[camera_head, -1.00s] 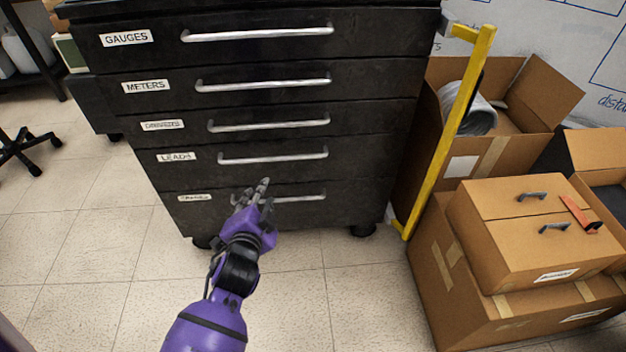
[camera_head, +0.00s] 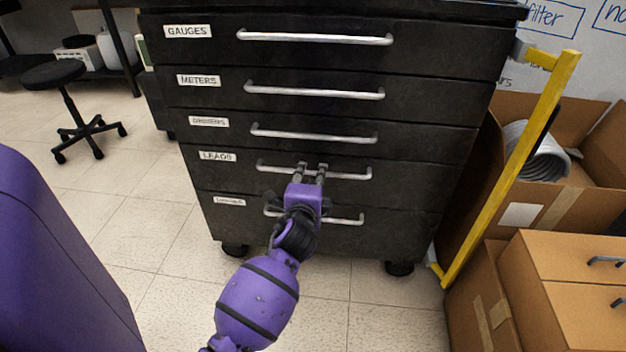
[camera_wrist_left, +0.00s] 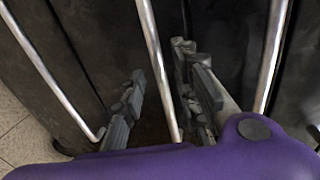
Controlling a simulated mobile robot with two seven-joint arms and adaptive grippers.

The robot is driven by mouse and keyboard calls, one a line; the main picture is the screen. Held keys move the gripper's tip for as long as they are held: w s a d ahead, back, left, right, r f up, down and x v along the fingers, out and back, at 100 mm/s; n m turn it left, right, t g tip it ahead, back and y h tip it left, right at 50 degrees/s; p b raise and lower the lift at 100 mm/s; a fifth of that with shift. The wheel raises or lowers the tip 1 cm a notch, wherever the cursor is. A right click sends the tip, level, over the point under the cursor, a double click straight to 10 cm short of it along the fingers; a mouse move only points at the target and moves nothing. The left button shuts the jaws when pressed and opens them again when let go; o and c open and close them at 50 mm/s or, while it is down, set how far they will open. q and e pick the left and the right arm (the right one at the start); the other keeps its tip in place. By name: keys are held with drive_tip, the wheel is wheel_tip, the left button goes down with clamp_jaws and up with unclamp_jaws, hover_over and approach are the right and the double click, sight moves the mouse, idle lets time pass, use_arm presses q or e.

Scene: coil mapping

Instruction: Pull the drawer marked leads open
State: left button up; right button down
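The drawer marked LEADS (camera_head: 225,176) is the fourth one down in the black cabinet and looks shut, its face in line with the others. Its silver bar handle (camera_head: 350,174) runs across the front. My left gripper (camera_head: 312,169) is at this handle, near its middle, with its two fingers apart. In the left wrist view, the fingers (camera_wrist_left: 163,100) stand on either side of the middle bar (camera_wrist_left: 152,45), with gaps visible; contact is not clear. My right gripper is not in view.
The METERS drawer (camera_head: 200,92) and other drawers have similar handles above; another handle (camera_head: 345,219) lies just below. A yellow bar (camera_head: 510,170) stands at the cabinet's right, beside cardboard boxes (camera_head: 575,300). A black stool (camera_head: 72,105) is at left. Floor in front is clear.

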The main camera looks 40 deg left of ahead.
use_arm(q)
drive_tip(key=shift+w+a, duration=0.1)
clamp_jaws()
drive_tip(key=shift+f, duration=0.1)
idle(0.4)
